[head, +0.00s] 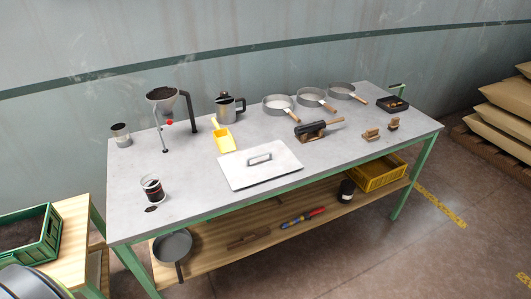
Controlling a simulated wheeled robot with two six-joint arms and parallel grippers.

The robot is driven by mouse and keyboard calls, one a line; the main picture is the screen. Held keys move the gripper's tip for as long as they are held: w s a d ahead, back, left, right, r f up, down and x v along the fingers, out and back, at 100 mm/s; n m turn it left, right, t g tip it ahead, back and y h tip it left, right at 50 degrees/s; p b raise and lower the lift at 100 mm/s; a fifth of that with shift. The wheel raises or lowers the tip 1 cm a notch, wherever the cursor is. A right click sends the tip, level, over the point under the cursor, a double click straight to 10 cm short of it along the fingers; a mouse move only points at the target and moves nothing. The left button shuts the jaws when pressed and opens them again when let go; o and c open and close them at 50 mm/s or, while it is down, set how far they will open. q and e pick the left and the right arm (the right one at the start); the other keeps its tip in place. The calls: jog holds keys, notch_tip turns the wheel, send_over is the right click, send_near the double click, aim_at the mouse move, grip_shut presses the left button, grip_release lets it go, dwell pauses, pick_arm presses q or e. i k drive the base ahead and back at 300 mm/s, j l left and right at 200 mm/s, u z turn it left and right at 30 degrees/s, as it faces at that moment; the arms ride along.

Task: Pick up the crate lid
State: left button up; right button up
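The crate lid (246,174) is a flat, pale grey-white panel with a raised handle (260,159) in its middle. It lies flat on the grey table top at the front, close to the front edge. Nothing rests on it and all of its top shows. Neither of my grippers is in the head view.
The grey table (190,201) has free room left and right of the lid. A yellow scoop (225,143) lies just behind it. A dark tool on a wooden rest (312,132) stands to its right. A yellow crate (381,174) sits on the lower shelf.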

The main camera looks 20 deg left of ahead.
aim_at(246, 168)
jog(key=u, duration=2.7)
jog(key=z, duration=1.85)
jog(key=i+l+u, duration=0.1)
jog(key=l, duration=0.25)
jog(key=i+l+u, duration=0.1)
jog(key=i+l, duration=0.15)
jog(key=i+l+u, duration=0.1)
jog(key=l, duration=0.4)
jog(key=i+l+u, duration=0.1)
jog(key=l, duration=0.25)
jog(key=i, duration=0.1)
